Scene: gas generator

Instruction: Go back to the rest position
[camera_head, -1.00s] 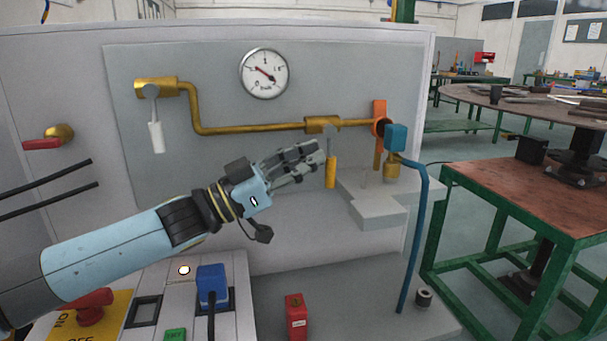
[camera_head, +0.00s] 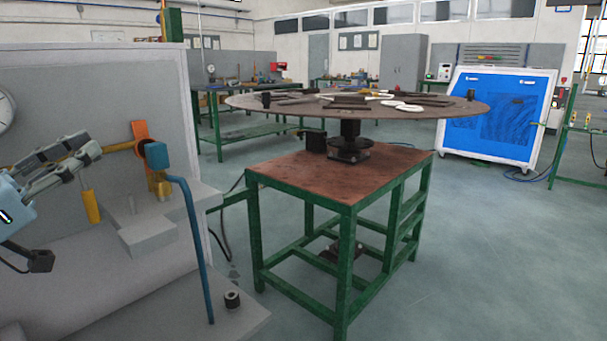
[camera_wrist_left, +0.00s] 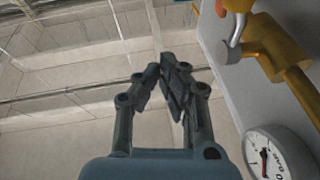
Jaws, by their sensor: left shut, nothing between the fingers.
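My left gripper (camera_head: 78,150) is at the left edge of the head view, in front of the grey generator panel (camera_head: 95,85). Its fingers are shut with nothing between them. They overlap the brass pipe in the picture, just above the hanging yellow handle (camera_head: 91,206); I see no grip on either. In the left wrist view the same gripper (camera_wrist_left: 165,68) points up with its fingertips together. My right gripper is not in view.
Right of the fingers are an orange lever (camera_head: 140,130) and a blue connector (camera_head: 156,155) with a blue hose. A gauge (camera_wrist_left: 275,155) and brass pipe (camera_wrist_left: 290,75) show in the left wrist view. A green-framed table (camera_head: 340,175) stands right; open floor lies beyond.

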